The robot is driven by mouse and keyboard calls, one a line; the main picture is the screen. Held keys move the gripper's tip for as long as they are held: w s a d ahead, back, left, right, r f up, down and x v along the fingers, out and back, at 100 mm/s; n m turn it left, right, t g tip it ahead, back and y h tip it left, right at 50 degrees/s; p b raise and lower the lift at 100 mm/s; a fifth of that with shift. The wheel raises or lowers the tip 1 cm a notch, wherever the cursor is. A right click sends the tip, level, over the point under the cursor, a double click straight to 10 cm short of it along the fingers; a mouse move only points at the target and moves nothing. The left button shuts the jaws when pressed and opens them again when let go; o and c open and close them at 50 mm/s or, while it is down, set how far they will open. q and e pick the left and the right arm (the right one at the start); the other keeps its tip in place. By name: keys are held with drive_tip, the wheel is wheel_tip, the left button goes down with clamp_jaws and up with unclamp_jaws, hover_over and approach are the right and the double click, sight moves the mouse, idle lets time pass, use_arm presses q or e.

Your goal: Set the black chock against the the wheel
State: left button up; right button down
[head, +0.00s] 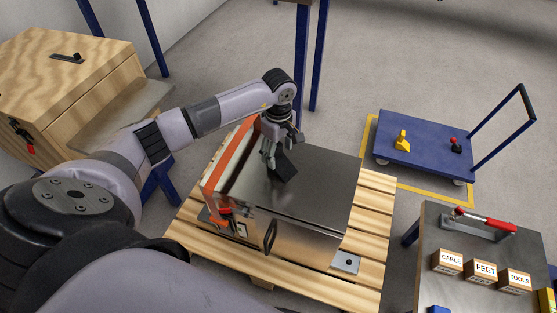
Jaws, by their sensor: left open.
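A dark, wedge-like block (286,169), which looks like the black chock, is on top of the steel machine (318,180). My left gripper (277,155) is open right above and beside it, with its fingers partly covering the block. I cannot tell whether the fingers touch it. Small wheels show under the blue cart (418,160), one at its front right corner (459,183). My right gripper is not in view.
The machine stands on a wooden pallet (375,215). The cart carries a yellow piece (402,140) and a red-knobbed black piece (455,145), inside a yellow floor outline. A table (445,285) with labelled boxes (483,271) is at lower right. Grey floor is clear behind.

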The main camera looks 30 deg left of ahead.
sight(279, 161)
use_arm(q)
drive_tip(key=shift+f, duration=0.55)
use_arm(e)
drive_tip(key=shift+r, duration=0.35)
use_arm(q)
drive_tip(key=shift+c, duration=0.6)
drive_tip(key=shift+r, duration=0.1)
clamp_jaws()
